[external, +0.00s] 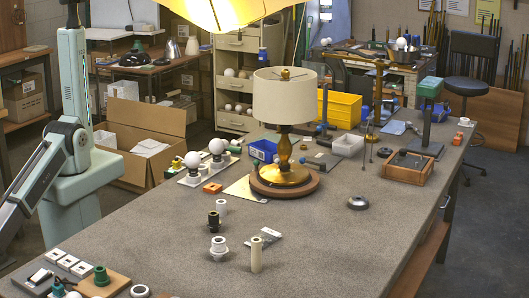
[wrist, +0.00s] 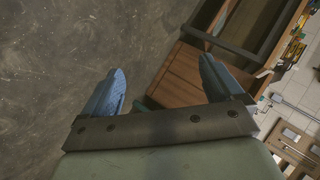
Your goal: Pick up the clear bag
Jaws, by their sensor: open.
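A small flat grey-white packet (external: 268,238) lies on the grey bench behind the cream tube in the external view. It looks like the clear bag, but it is too small to be sure. My gripper (wrist: 162,66) is open in the wrist view, with two blue fingers wide apart and nothing between them. The external view shows my pale green arm at the left edge, but not the gripper. The wrist view shows floor and wooden furniture, with no bag in it.
The cream tube (external: 256,254) and a white fitting (external: 219,248) stand close to the packet. A brass lamp with a white shade (external: 290,97) stands on a round base behind. The bench's front right is clear.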

